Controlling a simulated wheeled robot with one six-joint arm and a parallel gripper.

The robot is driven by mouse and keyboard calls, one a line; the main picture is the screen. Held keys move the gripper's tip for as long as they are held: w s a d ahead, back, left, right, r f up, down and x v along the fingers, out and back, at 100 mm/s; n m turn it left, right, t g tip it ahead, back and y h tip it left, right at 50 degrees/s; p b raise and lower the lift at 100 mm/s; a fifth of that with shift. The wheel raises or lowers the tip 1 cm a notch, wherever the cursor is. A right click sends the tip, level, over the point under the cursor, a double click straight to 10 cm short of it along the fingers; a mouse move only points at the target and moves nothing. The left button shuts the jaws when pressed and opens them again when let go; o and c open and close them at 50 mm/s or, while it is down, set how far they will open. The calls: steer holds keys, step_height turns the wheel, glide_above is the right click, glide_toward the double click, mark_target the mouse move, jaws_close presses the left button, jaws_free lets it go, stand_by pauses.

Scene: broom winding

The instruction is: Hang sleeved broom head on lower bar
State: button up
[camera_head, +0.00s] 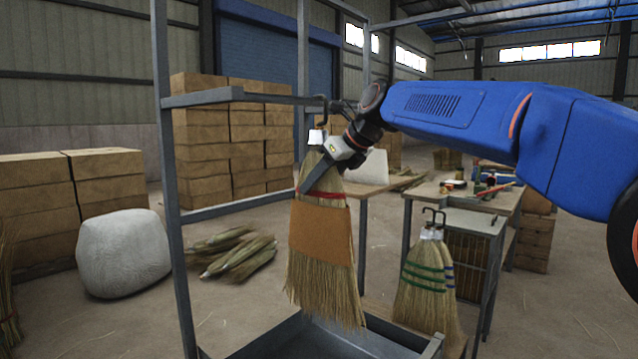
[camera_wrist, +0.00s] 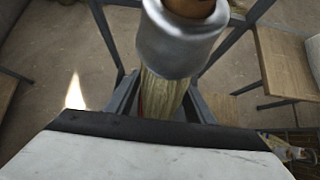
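The sleeved broom head (camera_head: 320,235) hangs tip down, slightly tilted, with an orange-brown sleeve around its straw and a red band above. My gripper (camera_head: 322,168) is at its neck and appears shut on it; the far finger is hidden.
A grey metal tray (camera_head: 325,340) lies below the broom. Finished brooms (camera_head: 428,280) hang at the right beside a worktable (camera_head: 470,195). A grey post (camera_head: 172,180) stands left. Boxes, a pale sack (camera_head: 123,253) and straw bundles (camera_head: 235,255) lie behind.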

stand_by(0.3)
steer(key=v, duration=1.6)
steer(key=s+d+f+n+h, duration=0.2)
steer(key=s+d+f+n, duration=0.6)
steer(key=s+f, duration=0.3)
steer(key=s+d+f+n+h, duration=0.2)
steer(key=s+d+f+n, duration=0.5)
steer(key=f, duration=1.2)
steer(key=s+d+f+n+h, duration=0.3)
steer(key=s+d+f+n, duration=0.5)
steer(key=s+f, duration=0.6)
steer(key=f+n, duration=0.1)
steer(key=n, duration=0.1)
steer(key=shift+s+d+n+g, duration=0.3)
steer(key=shift+s+d+g, duration=0.05)
steer(key=shift+s+g, duration=0.05)
